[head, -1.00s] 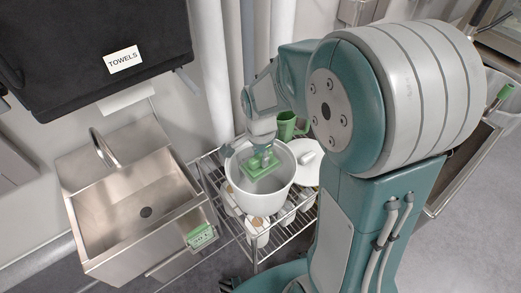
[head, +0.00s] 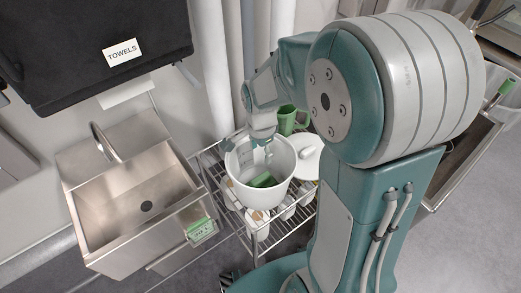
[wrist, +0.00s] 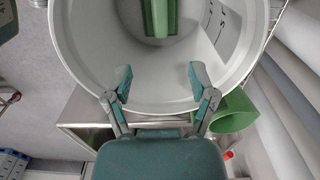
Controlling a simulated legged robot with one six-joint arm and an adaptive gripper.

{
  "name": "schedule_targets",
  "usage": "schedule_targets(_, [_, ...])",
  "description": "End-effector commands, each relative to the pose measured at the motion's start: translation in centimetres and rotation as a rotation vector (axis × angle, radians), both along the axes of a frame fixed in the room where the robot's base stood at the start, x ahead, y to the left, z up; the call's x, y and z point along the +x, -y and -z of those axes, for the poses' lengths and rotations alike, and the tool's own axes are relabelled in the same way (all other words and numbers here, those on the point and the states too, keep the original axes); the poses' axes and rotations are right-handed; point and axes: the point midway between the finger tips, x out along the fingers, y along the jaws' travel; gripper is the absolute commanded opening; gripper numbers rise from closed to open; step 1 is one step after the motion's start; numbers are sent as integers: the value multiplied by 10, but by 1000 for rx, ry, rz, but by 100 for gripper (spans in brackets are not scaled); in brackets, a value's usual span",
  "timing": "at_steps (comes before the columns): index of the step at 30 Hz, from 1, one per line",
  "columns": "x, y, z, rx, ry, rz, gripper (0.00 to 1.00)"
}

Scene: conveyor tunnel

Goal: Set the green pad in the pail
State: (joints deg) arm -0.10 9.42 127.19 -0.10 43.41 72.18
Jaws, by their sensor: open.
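The white pail (head: 244,192) stands on a wire rack cart. The green pad (head: 264,180) lies inside it, low down, and it also shows at the bottom of the pail in the wrist view (wrist: 158,16). My gripper (head: 262,150) is at the pail's mouth, above the pad and apart from it. In the wrist view my gripper (wrist: 157,84) has its two fingers spread wide with nothing between them. The pail's rim also shows in the wrist view (wrist: 85,72).
A green mug (head: 290,121) and a white lid (head: 310,150) sit close by the pail on the cart (head: 253,240). White cups stand on the lower shelf. A steel sink (head: 140,200) is at left, under a black towel bin (head: 95,50).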

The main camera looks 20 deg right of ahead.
Motion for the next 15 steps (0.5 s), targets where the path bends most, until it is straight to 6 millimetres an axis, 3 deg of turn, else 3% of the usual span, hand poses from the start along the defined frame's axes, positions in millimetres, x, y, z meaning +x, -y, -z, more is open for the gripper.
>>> schedule_targets(7, [1, 0, -6, 0, 2, 0, 73])
schedule_targets(15, [1, 0, -41, 0, 4, 0, 73])
